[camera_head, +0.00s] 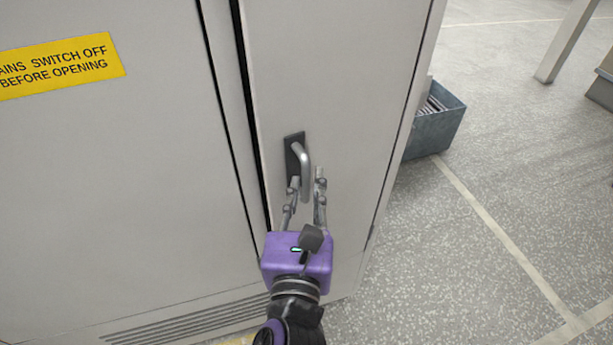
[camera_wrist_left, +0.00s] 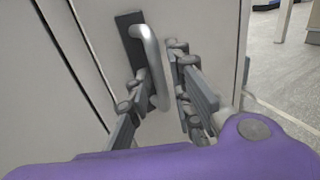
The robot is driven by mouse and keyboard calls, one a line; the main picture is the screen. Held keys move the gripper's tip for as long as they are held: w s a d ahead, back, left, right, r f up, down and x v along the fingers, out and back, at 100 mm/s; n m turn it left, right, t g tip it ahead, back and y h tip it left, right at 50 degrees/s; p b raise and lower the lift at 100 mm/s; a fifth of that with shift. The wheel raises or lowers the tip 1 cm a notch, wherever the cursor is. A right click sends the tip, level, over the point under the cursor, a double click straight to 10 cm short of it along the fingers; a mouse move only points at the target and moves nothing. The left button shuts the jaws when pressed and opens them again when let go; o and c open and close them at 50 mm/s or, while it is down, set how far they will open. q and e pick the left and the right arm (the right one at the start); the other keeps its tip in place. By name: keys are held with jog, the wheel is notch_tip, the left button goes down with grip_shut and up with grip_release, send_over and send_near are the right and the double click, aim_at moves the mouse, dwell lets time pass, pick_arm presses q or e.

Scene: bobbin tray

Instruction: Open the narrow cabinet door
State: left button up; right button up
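The narrow cabinet door (camera_head: 345,75) is a tall light grey panel with a dark gap along its left edge. I cannot tell whether it stands slightly ajar. Its grey bar handle (camera_head: 305,163) hangs from a dark backplate (camera_head: 290,150) near that left edge. The handle also shows in the left wrist view (camera_wrist_left: 153,62). My left gripper (camera_head: 307,180) comes from below with its two fingers apart, one on each side of the handle's lower part. In the left wrist view the left gripper (camera_wrist_left: 157,70) shows a gap between its right finger and the handle. My right gripper is out of view.
A wide grey cabinet panel (camera_head: 110,190) with a yellow warning label (camera_head: 62,66) is to the left. A blue-grey crate (camera_head: 432,130) stands on the floor right of the cabinet. The speckled floor (camera_head: 530,180) at the right is mostly clear.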

pick_arm(q)
jog(key=shift+w+d, duration=0.15)
jog(key=shift+w, duration=1.25)
grip_shut()
jog(key=shift+s, duration=0.1)
